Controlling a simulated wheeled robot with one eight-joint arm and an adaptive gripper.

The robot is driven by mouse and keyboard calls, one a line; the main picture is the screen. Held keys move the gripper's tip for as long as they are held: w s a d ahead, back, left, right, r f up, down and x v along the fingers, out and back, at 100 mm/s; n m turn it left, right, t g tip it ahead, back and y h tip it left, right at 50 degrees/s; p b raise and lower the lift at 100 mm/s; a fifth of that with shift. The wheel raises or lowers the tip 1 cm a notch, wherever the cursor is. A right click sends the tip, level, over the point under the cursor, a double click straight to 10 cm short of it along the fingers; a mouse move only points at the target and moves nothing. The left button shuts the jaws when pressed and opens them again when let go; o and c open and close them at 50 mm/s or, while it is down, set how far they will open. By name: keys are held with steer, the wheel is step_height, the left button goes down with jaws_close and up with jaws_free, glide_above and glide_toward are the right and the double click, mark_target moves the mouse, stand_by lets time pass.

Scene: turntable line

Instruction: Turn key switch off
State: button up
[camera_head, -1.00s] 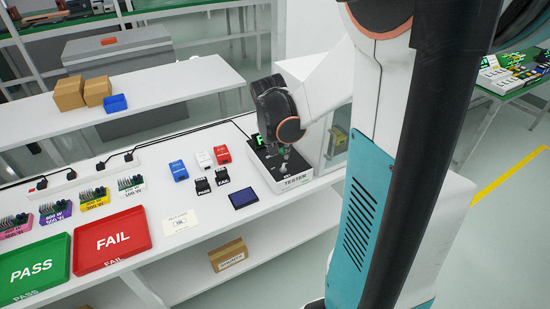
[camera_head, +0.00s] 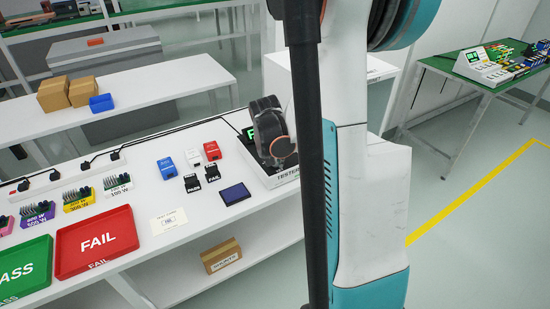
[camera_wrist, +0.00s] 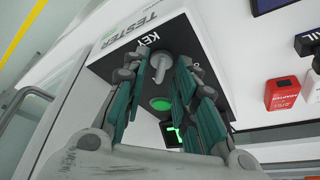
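The tester (camera_head: 284,180) is a white box with a dark top panel at the right end of the white bench. In the wrist view, its panel (camera_wrist: 213,58) carries the grey key switch (camera_wrist: 158,68), beside the printed word "KEY". A round green light (camera_wrist: 160,103) and a green-lit display (camera_wrist: 170,136) are lit on the panel. My gripper (camera_wrist: 163,62) is open, with its teal-padded fingers on either side of the key switch. I cannot tell whether a pad touches it. In the head view, my wrist and arm hide the switch.
Blue, white and red adapters (camera_wrist: 283,93) and a dark blue flat pad (camera_head: 235,194) lie beside the tester. A red FAIL tray (camera_head: 97,240) and a green PASS tray (camera_head: 22,270) stand at the bench's left. A black cable (camera_head: 205,122) runs behind.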

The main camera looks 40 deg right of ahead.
jaws_close()
steer(key=shift+n, duration=0.3)
steer(key=n+t+y, duration=0.1)
steer(key=n, duration=0.2)
steer(key=n+y, duration=0.1)
steer(key=n, duration=0.2)
steer(key=shift+s+d+t, duration=0.15)
steer(key=shift+d+t, duration=0.05)
steer(key=shift+t, duration=0.2)
steer(key=n+y, duration=0.1)
steer(key=n, duration=0.1)
steer(key=n+y, duration=0.1)
steer(key=n, duration=0.2)
steer(key=shift+d+n, duration=0.15)
steer(key=shift+n, duration=0.15)
steer(key=n+y, duration=0.1)
steer(key=n, duration=0.4)
steer(key=shift+y, duration=0.4)
